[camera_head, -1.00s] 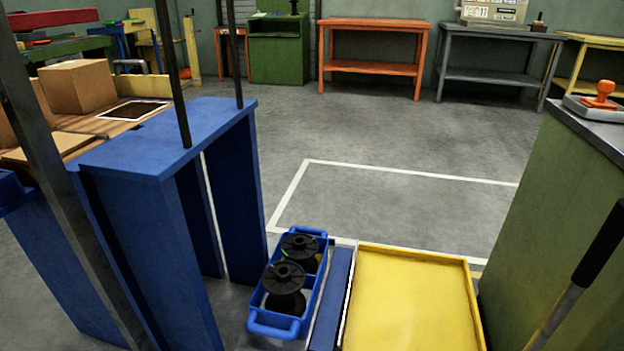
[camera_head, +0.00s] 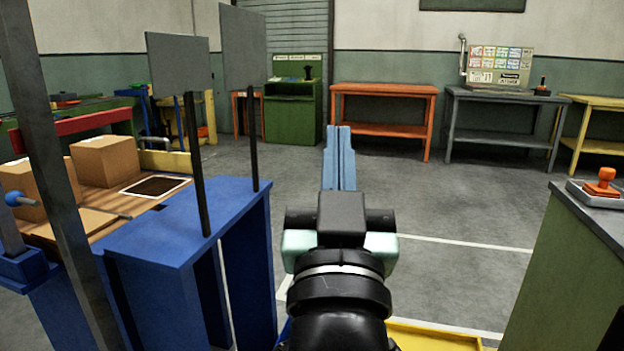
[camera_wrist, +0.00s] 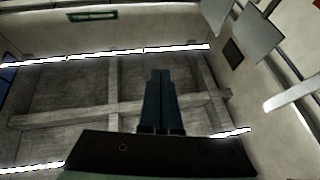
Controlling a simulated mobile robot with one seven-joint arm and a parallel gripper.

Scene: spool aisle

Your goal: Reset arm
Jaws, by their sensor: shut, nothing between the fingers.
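My gripper (camera_head: 340,130) stands raised in the middle of the head view, its two blue fingers pointing up and away, pressed together with nothing between them. My black wrist and forearm show below it and hide part of the floor and the yellow tray. In the wrist view the shut fingers (camera_wrist: 162,75) point toward the ceiling (camera_wrist: 75,95), with beams and bright light strips around them. The gripper touches nothing in either view.
A blue stand (camera_head: 165,235) with two dark posts bearing grey panels (camera_head: 178,64) is at the left, beside cardboard boxes (camera_head: 103,160). A green cabinet (camera_head: 530,265) with an orange-handled stamp (camera_head: 601,183) is at the right. A yellow tray (camera_head: 435,340) shows low. Open floor lies beyond.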

